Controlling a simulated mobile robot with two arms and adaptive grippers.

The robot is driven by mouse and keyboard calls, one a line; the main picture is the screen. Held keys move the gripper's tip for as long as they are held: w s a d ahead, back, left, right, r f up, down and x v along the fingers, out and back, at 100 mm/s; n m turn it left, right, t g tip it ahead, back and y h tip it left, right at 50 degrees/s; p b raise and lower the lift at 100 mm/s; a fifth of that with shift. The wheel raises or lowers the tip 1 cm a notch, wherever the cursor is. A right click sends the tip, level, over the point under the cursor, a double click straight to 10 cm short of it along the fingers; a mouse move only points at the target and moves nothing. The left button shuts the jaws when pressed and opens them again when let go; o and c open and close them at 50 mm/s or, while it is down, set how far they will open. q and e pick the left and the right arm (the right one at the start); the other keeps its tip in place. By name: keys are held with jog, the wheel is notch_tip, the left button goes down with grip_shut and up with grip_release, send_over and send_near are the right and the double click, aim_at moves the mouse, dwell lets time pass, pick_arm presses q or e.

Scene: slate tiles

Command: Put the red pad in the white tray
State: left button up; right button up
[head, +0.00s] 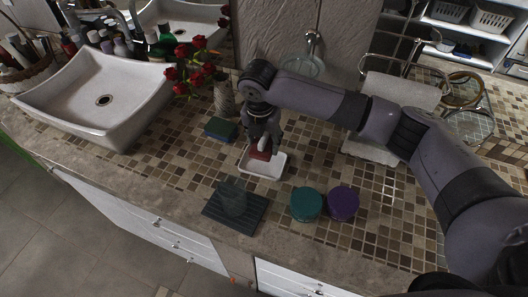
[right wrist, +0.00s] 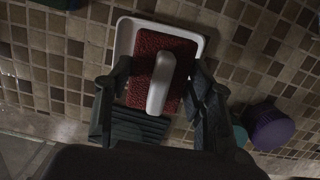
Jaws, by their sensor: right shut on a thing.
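The red pad (head: 258,154) is held by my right gripper (head: 264,147) at the white tray (head: 276,170). In the right wrist view the red pad (right wrist: 143,47) has a white bar across its top, and my right gripper's fingers (right wrist: 160,80) are closed in from both sides. The white tray's rim (right wrist: 123,38) shows around the pad's far side. The pad overlaps the tray's opening; I cannot tell whether it touches the floor of the tray. My left gripper is not in view.
A teal jar (head: 305,204) and a purple jar (head: 343,203) stand to the right. A green-and-blue block (head: 220,129), a rose vase (head: 224,98) and a sink (head: 62,105) are left.

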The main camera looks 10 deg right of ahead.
aim_at(262, 141)
notch_tip(262, 141, down, 2)
jog(key=shift+f, duration=0.4)
notch_tip(262, 141, down, 3)
jog(key=shift+f+p, duration=0.2)
jog(key=shift+p, duration=0.3)
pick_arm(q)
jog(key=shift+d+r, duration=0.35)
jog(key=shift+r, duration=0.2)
pick_arm(e)
jog(key=shift+f, duration=0.2)
jog(key=shift+f, duration=0.15)
jog(key=o, duration=1)
pick_arm(q)
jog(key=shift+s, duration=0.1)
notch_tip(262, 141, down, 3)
jog(key=b, duration=0.2)
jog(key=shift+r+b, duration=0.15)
jog(key=shift+b, duration=0.25)
pick_arm(e)
jog(key=r, duration=0.4)
jog(key=s+r, duration=0.1)
jog(key=r, duration=0.3)
jog(key=a+r, duration=0.1)
jog(key=r, duration=0.3)
jog(key=shift+s+r, duration=0.15)
jog(key=shift+s, duration=0.1)
